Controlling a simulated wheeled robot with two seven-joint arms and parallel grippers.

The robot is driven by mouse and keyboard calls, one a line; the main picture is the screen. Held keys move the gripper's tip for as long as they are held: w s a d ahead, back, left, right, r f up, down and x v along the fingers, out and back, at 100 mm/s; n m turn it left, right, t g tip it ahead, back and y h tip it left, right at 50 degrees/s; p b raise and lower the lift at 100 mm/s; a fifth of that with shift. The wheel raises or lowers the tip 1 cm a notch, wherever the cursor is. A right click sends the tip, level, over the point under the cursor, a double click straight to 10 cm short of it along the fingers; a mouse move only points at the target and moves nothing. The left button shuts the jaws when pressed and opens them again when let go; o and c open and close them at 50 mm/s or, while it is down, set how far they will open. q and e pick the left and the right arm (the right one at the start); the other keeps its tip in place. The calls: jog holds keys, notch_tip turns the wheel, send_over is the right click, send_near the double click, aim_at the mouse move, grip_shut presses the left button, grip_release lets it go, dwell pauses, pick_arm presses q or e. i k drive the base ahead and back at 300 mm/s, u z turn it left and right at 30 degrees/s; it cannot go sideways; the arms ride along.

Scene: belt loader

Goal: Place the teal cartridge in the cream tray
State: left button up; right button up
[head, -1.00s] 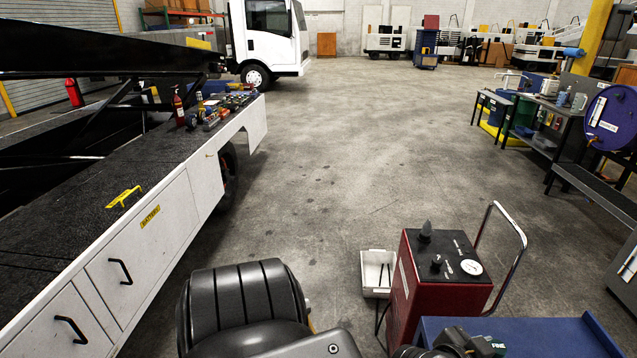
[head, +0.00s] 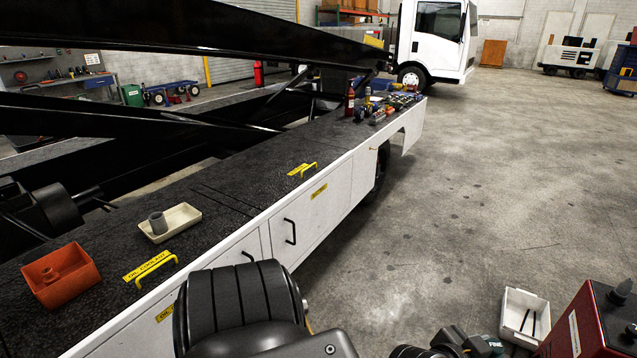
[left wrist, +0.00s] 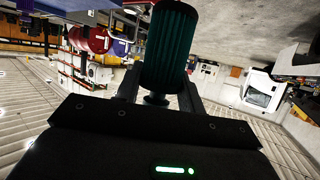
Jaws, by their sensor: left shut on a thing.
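The cream tray (head: 184,220) sits on the dark deck of the loader at the left in the head view. A grey cylinder (head: 158,223) stands in its left part; its right part is bare. My left gripper (left wrist: 159,92) is shut on the teal cartridge (left wrist: 168,45), a dark ribbed cylinder, in the left wrist view. My right gripper is not in view.
An orange tray (head: 62,292) is left of the cream tray. Yellow handles (head: 150,268) (head: 302,169) rise near the deck edge. Black beams (head: 200,38) hang over the deck's far side. A red box (head: 592,325) and a white bin (head: 524,335) are at right.

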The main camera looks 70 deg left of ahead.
aim_at(182, 219)
jog(key=u, duration=0.7)
jog(key=i, duration=0.6)
jog(key=u, duration=1.8)
jog(key=i, duration=1.5)
jog(key=u, duration=0.7)
jog(key=i, duration=0.55)
jog(key=u, duration=0.15)
